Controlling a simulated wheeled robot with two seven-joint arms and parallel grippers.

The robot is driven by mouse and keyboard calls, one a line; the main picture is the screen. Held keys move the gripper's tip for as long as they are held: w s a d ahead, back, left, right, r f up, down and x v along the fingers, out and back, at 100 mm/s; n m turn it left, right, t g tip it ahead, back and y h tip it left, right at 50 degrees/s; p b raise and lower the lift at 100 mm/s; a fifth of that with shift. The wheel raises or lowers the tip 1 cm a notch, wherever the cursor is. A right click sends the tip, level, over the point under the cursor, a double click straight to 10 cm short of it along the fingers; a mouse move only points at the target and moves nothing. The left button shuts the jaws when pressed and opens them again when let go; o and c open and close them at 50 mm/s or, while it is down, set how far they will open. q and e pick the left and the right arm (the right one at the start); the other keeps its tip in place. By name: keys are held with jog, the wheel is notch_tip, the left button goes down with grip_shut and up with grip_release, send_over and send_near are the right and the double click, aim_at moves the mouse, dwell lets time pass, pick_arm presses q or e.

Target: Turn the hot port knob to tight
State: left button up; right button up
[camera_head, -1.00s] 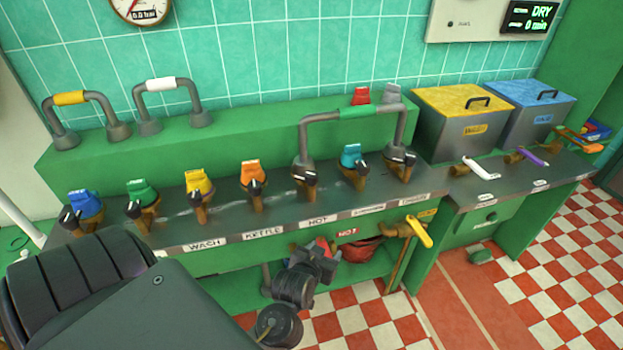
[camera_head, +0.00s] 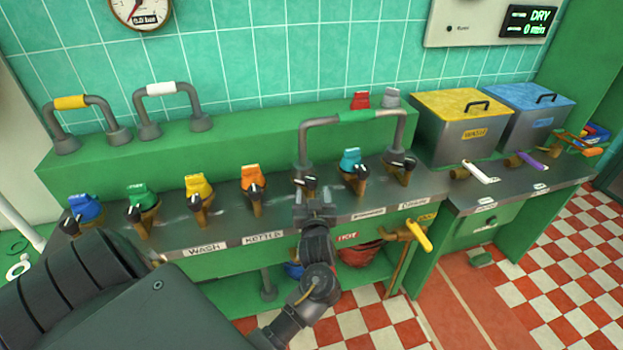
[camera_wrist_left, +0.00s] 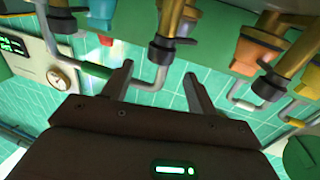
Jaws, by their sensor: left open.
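The hot port (camera_head: 304,172) is a brass fitting on the grey counter, at the left foot of a grey pipe with a green band. In the left wrist view, my left gripper (camera_wrist_left: 158,70) is open and empty. A brass port with a dark knob (camera_wrist_left: 163,52) shows just beyond and between its fingertips; I cannot tell whether they touch. My right gripper is out of view.
The orange port (camera_head: 252,178) stands left of the hot port and the light-blue port (camera_head: 350,160) right of it, both close by. A yellow-handled tap (camera_head: 418,234) sticks out at the front right. A red vessel (camera_head: 358,254) sits on the shelf below.

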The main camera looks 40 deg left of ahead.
aim_at(312, 184)
pick_arm(q)
jog(key=x, duration=0.5)
jog(key=shift+w+a, duration=0.25)
jog(key=shift+a, duration=0.05)
jog(key=shift+w+a+p, duration=0.3)
jog(key=shift+w+a, duration=0.05)
jog(key=shift+w, duration=0.05)
jog(key=c, duration=1)
